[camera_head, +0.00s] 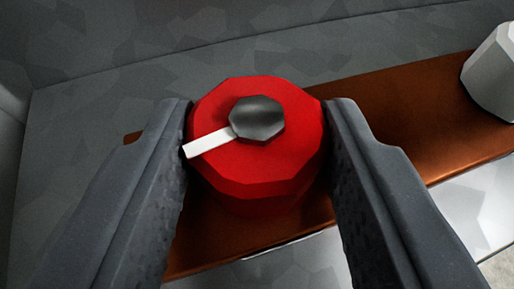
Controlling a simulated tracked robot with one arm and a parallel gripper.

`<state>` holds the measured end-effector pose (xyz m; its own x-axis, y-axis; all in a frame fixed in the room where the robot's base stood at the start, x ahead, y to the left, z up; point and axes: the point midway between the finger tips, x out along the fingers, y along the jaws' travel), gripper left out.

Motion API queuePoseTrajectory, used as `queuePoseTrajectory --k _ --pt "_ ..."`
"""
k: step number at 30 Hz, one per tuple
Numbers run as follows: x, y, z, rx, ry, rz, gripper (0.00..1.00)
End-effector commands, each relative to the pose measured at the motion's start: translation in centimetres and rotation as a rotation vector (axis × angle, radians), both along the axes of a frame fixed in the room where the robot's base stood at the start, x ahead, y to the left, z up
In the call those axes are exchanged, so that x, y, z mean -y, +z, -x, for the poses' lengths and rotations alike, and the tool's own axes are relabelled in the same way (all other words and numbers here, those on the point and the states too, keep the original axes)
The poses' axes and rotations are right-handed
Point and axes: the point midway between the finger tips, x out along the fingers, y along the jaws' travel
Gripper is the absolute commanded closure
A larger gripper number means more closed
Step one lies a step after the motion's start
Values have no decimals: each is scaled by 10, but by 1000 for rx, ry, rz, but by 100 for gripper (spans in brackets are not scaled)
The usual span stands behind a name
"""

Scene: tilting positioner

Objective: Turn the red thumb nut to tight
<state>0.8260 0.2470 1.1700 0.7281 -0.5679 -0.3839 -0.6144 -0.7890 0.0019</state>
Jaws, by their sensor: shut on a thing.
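The red thumb nut (265,163) is a faceted red knob with a dark grey hub (257,119) on its top. A white pointer line (208,143) runs from the hub toward the left and slightly down in the picture, reaching the rim. My gripper (258,125) has one dark finger on each side of the nut, shut on it. The nut stands on a copper-brown bar (400,125). The nut's underside is hidden. No tight mark can be seen.
A light grey faceted knob (492,75) stands on the same bar at the far right. Grey patterned surfaces lie behind the bar, and a pale plate (478,207) lies in front at the right.

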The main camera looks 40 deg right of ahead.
Motion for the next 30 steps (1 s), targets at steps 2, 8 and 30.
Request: queuePoseTrajectory --k 2,8,30 --pt "0 3 -2 6 -15 -1 85" --pt "0 3 -2 5 -45 0 85" --pt "0 3 -2 5 -57 0 41"
